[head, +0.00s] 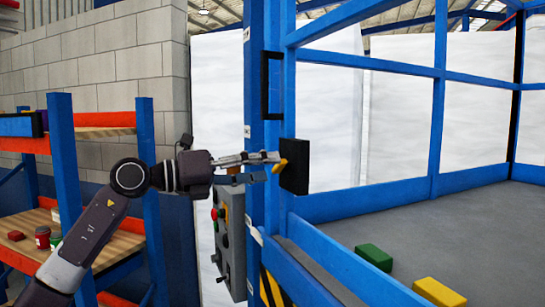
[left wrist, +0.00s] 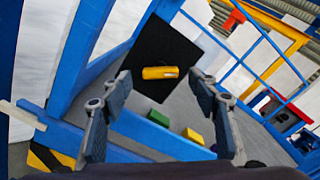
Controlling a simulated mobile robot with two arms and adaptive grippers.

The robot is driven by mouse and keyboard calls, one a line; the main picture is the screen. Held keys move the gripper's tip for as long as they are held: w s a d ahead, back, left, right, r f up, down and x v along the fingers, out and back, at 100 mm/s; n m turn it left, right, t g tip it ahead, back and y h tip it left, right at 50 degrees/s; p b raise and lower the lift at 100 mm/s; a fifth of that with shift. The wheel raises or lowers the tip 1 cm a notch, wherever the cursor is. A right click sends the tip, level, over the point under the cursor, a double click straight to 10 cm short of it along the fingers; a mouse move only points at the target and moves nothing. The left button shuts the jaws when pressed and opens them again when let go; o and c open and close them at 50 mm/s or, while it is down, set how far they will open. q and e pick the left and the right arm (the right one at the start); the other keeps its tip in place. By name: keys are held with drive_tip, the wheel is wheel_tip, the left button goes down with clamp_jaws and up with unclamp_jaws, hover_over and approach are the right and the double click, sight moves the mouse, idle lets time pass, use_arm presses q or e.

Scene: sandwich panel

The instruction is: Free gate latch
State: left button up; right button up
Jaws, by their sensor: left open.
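The latch is a black plate (head: 296,168) with a yellow handle (head: 281,166), on the blue gate post (head: 272,205). In the left wrist view the yellow handle (left wrist: 160,72) lies nearly level on the black plate (left wrist: 142,48). My left gripper (head: 272,161) reaches in from the left, its fingertips close to the yellow handle. In the left wrist view my left gripper (left wrist: 163,88) is open, one finger on each side of the handle with gaps. Contact with the handle does not show. My right gripper is in neither view.
A grey control box (head: 231,235) with buttons hangs below my left gripper. A black pull handle (head: 271,84) sits higher on the post. Inside the blue fence lie a green block (head: 374,257) and a yellow block (head: 438,291). A blue and orange shelf (head: 60,150) stands left.

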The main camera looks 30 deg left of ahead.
sight(283, 166)
use_arm(q)
drive_tip(key=shift+p+x, duration=0.55)
drive_tip(key=shift+x, duration=0.8)
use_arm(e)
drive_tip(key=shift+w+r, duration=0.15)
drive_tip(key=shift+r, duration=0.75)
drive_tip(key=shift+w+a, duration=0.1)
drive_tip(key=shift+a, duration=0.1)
use_arm(q)
drive_tip(key=shift+c, duration=1.1)
drive_tip(key=c, duration=0.9)
drive_tip(key=shift+c, duration=0.2)
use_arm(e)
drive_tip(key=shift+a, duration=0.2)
use_arm(q)
drive_tip(key=shift+m, duration=0.4)
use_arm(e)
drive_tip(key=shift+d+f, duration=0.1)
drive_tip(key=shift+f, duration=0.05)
use_arm(q)
drive_tip(key=shift+m+b, duration=0.45)
drive_tip(key=shift+m, duration=0.45)
drive_tip(key=m+b, duration=0.1)
drive_tip(key=m, duration=0.3)
drive_tip(key=shift+m, duration=0.4)
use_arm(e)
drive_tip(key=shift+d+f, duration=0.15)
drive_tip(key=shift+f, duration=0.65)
